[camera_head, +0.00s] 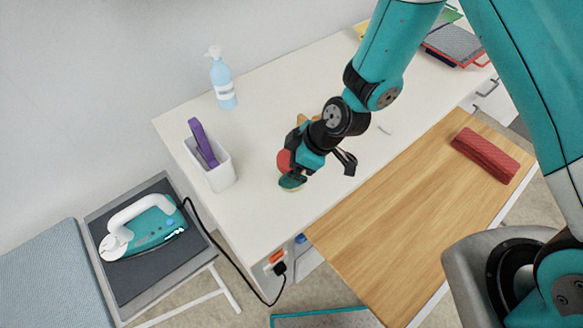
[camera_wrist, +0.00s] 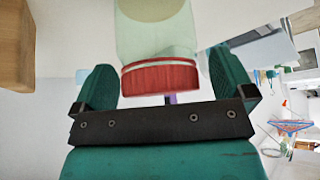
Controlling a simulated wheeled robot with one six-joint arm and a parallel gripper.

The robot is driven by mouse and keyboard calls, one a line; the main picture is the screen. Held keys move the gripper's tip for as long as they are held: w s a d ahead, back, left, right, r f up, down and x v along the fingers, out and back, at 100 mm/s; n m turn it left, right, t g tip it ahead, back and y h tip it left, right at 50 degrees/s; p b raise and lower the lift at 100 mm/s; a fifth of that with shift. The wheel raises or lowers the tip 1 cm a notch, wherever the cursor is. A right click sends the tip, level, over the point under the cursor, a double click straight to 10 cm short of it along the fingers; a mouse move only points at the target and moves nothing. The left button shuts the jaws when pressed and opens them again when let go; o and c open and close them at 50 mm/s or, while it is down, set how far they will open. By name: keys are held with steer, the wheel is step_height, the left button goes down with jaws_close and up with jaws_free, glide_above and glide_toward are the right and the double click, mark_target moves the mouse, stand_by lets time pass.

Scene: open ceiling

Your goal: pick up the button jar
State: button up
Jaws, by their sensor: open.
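The button jar has a red lid and a pale greenish body. In the head view its red part (camera_head: 284,161) shows at the left of my gripper (camera_head: 318,172), which hides much of it. In the wrist view the pale body (camera_wrist: 153,35) is at the top centre, with the red lid (camera_wrist: 160,78) below it. My gripper (camera_wrist: 163,68) is open, with one teal finger on each side of the jar in that view. Gaps show between the lid and both fingers. I cannot tell how deep the jar sits between them.
On the white table (camera_head: 255,215) stand a white holder (camera_head: 220,176) with a purple item and a blue spray bottle (camera_head: 222,82). A wooden thing (camera_head: 303,120) is partly hidden behind my gripper. A red case (camera_head: 486,155) lies on the wooden board (camera_head: 400,205).

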steer(key=c, duration=1)
steer(key=shift+c, duration=0.2)
steer(key=shift+r, duration=0.1)
